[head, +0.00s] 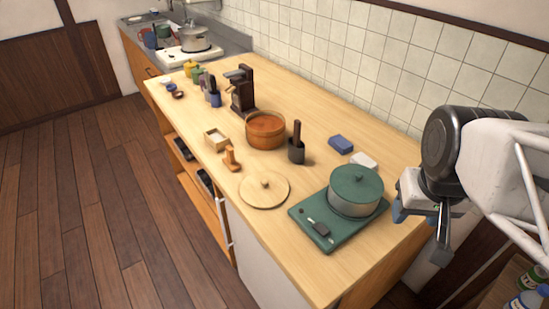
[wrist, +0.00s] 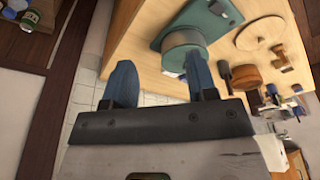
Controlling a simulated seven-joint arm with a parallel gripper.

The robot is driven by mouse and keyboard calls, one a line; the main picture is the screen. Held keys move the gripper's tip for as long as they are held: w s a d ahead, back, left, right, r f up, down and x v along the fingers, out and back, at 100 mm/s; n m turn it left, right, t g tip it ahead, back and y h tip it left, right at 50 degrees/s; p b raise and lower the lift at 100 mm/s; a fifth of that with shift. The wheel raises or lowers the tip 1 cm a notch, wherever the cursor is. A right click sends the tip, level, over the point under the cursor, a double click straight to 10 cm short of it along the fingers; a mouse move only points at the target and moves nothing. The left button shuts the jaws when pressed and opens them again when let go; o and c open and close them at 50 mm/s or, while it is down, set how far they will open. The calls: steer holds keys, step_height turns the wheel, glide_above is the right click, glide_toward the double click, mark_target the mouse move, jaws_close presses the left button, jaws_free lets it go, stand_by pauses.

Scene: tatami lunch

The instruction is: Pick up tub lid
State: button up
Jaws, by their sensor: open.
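The tub lid (head: 252,194), a flat round pale wooden disc with a small knob, lies on the counter near its front edge. It also shows at the upper right of the wrist view (wrist: 250,38). The round orange-brown wooden tub (head: 266,140) stands behind it, apart from it.
A green-lidded pot (head: 355,203) on a green plate (head: 312,238) stands between my gripper and the lid. A dark utensil holder (head: 297,153), a small orange-brown stand (head: 231,160) and a blue block (head: 340,144) are nearby. Counter right around the lid is mostly clear.

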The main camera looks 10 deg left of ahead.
steer(key=w+a+f+n, duration=0.1)
steer(key=w+a+n, duration=0.2)
steer(key=w+a, duration=0.5)
steer(key=n+g, duration=0.3)
steer(key=n, duration=0.6)
glide_above(264, 181)
step_height(264, 181, down, 16)
steer(key=shift+d+r, duration=0.1)
steer(key=shift+d, duration=0.05)
steer(key=shift+a+f, duration=0.2)
steer(key=shift+a, duration=0.05)
steer(key=shift+f, duration=0.1)
steer(key=shift+f, duration=1.15)
steer(key=shift+f, duration=0.15)
